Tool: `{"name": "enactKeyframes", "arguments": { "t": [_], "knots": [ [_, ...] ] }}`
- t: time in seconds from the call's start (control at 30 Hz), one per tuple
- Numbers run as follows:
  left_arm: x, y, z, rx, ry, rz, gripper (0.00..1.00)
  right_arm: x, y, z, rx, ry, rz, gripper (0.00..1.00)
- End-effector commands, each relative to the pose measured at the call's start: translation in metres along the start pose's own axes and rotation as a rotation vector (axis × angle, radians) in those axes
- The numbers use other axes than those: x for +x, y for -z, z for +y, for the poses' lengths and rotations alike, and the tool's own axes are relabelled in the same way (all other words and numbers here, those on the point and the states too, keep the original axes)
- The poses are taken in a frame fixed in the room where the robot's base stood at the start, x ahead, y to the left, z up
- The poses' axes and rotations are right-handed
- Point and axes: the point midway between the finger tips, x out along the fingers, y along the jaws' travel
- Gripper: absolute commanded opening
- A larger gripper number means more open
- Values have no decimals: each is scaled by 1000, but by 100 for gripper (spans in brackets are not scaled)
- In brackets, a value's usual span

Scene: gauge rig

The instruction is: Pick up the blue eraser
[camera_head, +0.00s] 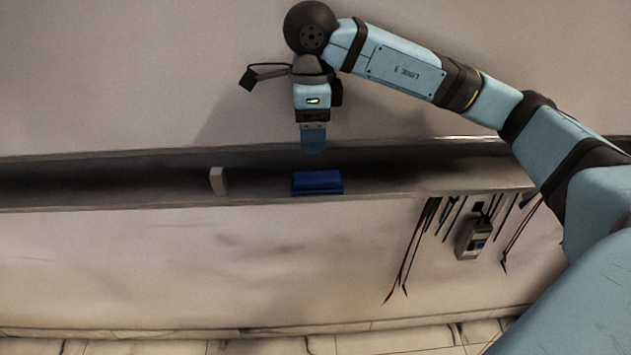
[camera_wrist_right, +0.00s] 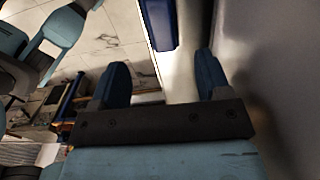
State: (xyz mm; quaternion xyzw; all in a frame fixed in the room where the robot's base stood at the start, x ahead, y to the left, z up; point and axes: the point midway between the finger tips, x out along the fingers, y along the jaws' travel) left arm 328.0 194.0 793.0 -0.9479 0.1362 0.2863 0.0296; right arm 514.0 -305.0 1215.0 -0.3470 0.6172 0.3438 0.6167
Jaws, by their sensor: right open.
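The blue eraser (camera_head: 317,182) is a dark blue block lying on a narrow grey ledge in the head view. Its edge also shows at the top of the right wrist view (camera_wrist_right: 163,22). My right gripper (camera_head: 313,150) hangs pointing down, just above and slightly behind the eraser, apart from it. In the right wrist view its two blue fingers (camera_wrist_right: 160,75) are spread with nothing between them, and the eraser lies beyond their tips. My left gripper is in neither view.
The ledge (camera_head: 110,188) runs along a pale wall. A small white block (camera_head: 218,180) stands on it, left of the eraser. Several dark and red leads and a grey meter (camera_head: 473,238) hang below the ledge at right. The ledge between block and eraser is clear.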

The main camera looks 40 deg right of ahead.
Motion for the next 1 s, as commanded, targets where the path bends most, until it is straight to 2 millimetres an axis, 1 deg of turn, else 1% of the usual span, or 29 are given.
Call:
{"name": "enactKeyframes", "arguments": {
  "t": [0.03, 0.1, 0.2, 0.47, 0.7, 0.8, 1.0],
  "knots": [
    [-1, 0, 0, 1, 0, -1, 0, 12, 1, 0, 1, -5, 3, 70],
    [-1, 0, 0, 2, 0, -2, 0, 25, 1, 1, 1, -5, 3, 70],
    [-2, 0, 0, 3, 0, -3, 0, 40, 0, 0, 1, -4, 1, 70],
    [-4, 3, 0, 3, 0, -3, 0, 60, 0, 0, 0, -5, 0, 70],
    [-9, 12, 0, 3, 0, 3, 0, 95, 0, 0, 1, -6, -1, 70],
    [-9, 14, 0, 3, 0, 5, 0, 103, 0, 0, 0, -4, -1, 70],
    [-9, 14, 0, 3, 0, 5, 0, 105, 0, 0, 0, -3, -3, 70]
  ]
}}
